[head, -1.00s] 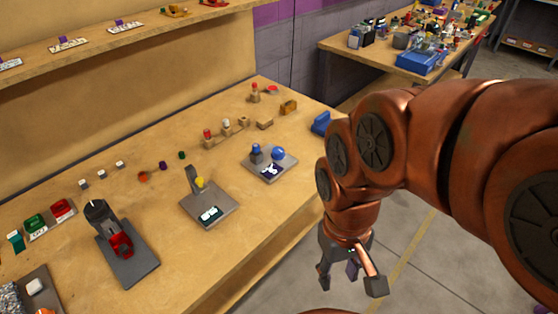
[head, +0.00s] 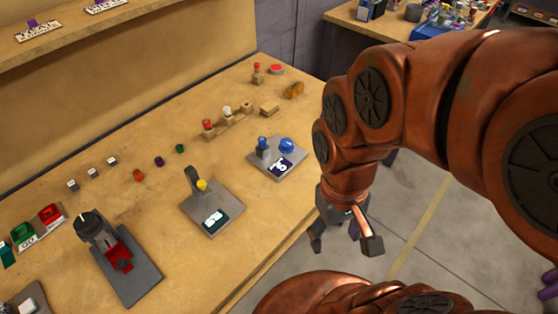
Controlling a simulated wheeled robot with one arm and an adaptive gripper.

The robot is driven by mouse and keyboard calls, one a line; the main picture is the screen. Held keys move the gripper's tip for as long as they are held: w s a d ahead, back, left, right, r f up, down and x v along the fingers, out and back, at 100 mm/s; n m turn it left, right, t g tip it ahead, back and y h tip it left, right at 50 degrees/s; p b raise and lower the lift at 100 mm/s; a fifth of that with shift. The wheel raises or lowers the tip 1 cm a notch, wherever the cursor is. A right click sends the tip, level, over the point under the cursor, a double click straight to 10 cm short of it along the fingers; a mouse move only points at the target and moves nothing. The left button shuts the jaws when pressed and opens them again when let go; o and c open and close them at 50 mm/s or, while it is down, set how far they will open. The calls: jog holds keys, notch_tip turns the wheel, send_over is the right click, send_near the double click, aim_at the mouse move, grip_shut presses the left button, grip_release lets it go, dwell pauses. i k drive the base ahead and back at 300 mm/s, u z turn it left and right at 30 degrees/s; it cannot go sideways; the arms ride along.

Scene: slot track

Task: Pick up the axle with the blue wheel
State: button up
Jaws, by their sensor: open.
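A grey plate (head: 299,170) near the bench's right front edge carries two blue-topped parts. One is a round blue piece (head: 286,145), the other a grey post with a blue top (head: 263,148). They are too small for me to tell whether either is the axle with the blue wheel. My gripper (head: 344,240) is open and empty, pointing down off the bench's front edge, over the floor. It is to the right of and nearer than the plate, apart from it. My arm covers part of the bench's far right end.
A grey plate with a yellow knob (head: 202,185) and a dark stand with a red part (head: 122,258) stand to the left. Small wooden pegs and blocks (head: 228,112) lie behind. A shelf (head: 150,15) overhangs the back. The floor (head: 440,240) at right is clear.

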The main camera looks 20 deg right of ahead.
aim_at(262, 141)
jog(key=u, duration=2.25)
jog(key=k, duration=0.35)
jog(key=z, duration=0.6)
